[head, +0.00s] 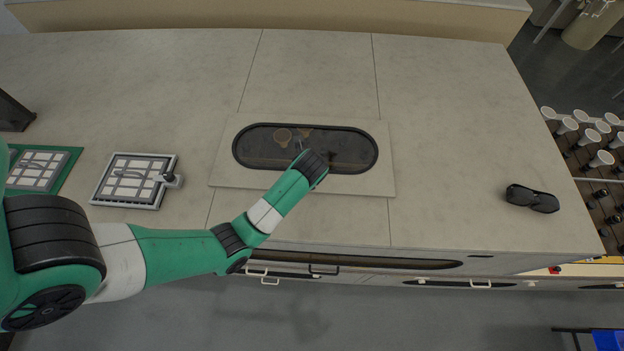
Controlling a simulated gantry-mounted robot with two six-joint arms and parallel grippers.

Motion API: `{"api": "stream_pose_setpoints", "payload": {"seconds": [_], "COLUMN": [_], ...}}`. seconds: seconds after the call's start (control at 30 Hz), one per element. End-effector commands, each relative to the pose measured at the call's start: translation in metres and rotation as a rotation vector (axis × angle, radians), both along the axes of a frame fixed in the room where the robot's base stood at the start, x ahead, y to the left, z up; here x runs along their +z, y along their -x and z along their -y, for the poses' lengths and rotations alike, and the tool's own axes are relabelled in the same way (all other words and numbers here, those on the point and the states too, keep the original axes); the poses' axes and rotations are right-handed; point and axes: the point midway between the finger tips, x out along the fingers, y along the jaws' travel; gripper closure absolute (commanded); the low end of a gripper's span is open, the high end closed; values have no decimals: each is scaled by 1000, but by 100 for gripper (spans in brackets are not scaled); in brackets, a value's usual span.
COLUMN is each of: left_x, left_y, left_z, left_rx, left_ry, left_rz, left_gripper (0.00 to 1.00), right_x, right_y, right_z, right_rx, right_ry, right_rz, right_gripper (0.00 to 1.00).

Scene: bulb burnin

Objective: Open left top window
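My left arm reaches in from the left over the counter. Its gripper (300,146) is mostly hidden by the wrist, and only a small grey tip shows over the black oval recess; I cannot tell whether it is open or shut. Below the counter's front edge is a long dark window strip (400,262), seen steeply from above. White handles (257,272) and a dark handle (323,271) stick out from the front at the left. I cannot tell whether any window is open. My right gripper is not in view.
The black oval recess (355,152) sits in a pale plate on the counter. Framed grid panels (128,187) lie at the left. A rack of white cups (600,158) stands beyond the right edge. The counter's right half is mostly clear.

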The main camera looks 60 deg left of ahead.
Motion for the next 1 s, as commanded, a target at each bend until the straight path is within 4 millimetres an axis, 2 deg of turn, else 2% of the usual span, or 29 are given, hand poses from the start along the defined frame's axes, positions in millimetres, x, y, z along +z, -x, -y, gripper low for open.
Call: {"api": "stream_pose_setpoints", "payload": {"seconds": [0.27,0.37,0.67,1.0], "left_x": [-3,-3,-3,-3], "left_y": [0,0,0,0], "left_z": [-1,-1,-1,-1], "left_rx": [1,1,0,0], "left_ry": [0,0,0,0], "left_rz": [1,1,0,0], "left_gripper": [31,45,99,100], "right_x": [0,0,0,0], "right_y": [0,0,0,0], "right_z": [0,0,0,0], "right_rx": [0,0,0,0], "right_ry": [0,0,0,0], "right_rz": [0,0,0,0], "right_gripper": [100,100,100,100]}}
